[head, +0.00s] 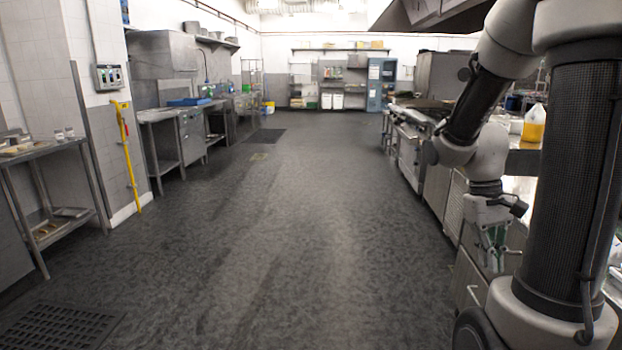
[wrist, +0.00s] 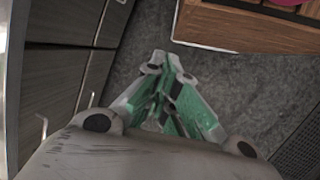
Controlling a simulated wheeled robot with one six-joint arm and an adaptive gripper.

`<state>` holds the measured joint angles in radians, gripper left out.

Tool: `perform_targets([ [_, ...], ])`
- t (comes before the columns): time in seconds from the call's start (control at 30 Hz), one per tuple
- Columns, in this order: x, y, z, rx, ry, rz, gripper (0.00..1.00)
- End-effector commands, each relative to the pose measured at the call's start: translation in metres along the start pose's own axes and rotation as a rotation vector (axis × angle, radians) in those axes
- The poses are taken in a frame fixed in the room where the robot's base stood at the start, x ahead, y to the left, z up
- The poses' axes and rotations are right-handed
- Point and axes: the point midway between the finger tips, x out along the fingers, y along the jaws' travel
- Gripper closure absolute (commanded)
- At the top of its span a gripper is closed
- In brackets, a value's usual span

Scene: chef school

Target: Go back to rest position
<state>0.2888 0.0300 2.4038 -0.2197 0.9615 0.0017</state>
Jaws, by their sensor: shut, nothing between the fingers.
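My gripper (head: 494,250) hangs at the lower end of my arm at the right of the head view, pointing down in front of the steel counter fronts. In the wrist view my gripper (wrist: 167,62) has its green-lined fingers together at the tips, shut with nothing between them. Dark grey floor lies beneath it. My arm is bent, with its upper links raised near the top right of the head view.
Steel counters (head: 410,155) line the right side, with a yellow jug (head: 534,123) on top. Cabinet fronts (wrist: 55,75) and a wooden surface (wrist: 250,28) flank the gripper in the wrist view. A steel shelf table (head: 45,152) stands left. The middle floor (head: 270,220) is clear.

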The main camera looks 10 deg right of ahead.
Motion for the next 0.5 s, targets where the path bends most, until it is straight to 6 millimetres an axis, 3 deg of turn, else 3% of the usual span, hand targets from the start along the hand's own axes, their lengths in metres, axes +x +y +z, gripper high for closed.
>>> perform_targets([
  [0.03,-0.015,-0.014,0.011,0.01,0.062,-0.022,1.0],
  [0.23,-0.058,-0.063,0.052,0.013,0.296,-0.123,1.0],
  [0.5,-0.106,-0.086,0.084,-0.07,0.582,-0.151,1.0],
])
